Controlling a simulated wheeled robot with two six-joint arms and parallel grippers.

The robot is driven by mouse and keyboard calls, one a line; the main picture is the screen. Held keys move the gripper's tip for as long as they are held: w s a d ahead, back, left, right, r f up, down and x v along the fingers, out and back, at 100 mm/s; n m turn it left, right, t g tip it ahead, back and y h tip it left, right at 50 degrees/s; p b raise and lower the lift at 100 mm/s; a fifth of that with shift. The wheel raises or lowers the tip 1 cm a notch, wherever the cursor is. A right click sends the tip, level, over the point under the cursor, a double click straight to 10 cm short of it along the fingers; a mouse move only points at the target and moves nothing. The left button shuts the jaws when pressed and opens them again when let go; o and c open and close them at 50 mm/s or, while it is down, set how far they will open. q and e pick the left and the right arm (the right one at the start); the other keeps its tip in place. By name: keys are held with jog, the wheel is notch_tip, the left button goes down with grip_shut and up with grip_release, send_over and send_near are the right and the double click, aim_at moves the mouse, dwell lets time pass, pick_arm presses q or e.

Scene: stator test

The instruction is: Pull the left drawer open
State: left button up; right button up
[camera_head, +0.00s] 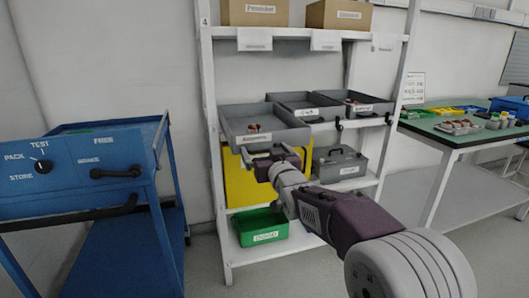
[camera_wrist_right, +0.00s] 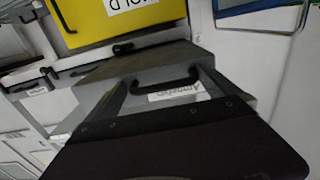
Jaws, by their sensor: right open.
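The left drawer (camera_head: 264,122) is a grey open-topped tray on the shelf rack, with a white label on its front and small brownish items inside. Its front stands further forward than the other grey drawers. My right gripper (camera_head: 264,153) is open just in front of and below that front. In the right wrist view, the drawer's dark handle (camera_wrist_right: 165,80) shows between the two fingers of my right gripper (camera_wrist_right: 168,88), beside the label (camera_wrist_right: 180,93). I cannot tell whether the fingers touch the handle. My left gripper is not in view.
Two more grey drawers (camera_head: 300,105) (camera_head: 352,103) sit to the right. Below are a yellow panel (camera_head: 238,185), a grey case (camera_head: 339,165) and a green bin (camera_head: 262,228). A blue cart (camera_head: 75,175) stands left; a green-topped workbench (camera_head: 465,133) stands right.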

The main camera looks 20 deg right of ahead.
jog(key=shift+s+a, duration=0.1)
jog(key=s+p, duration=0.1)
jog(key=s, duration=0.8)
jog(key=shift+d+p, duration=0.2)
jog(key=shift+p, duration=0.15)
jog(key=shift+w+f, duration=0.1)
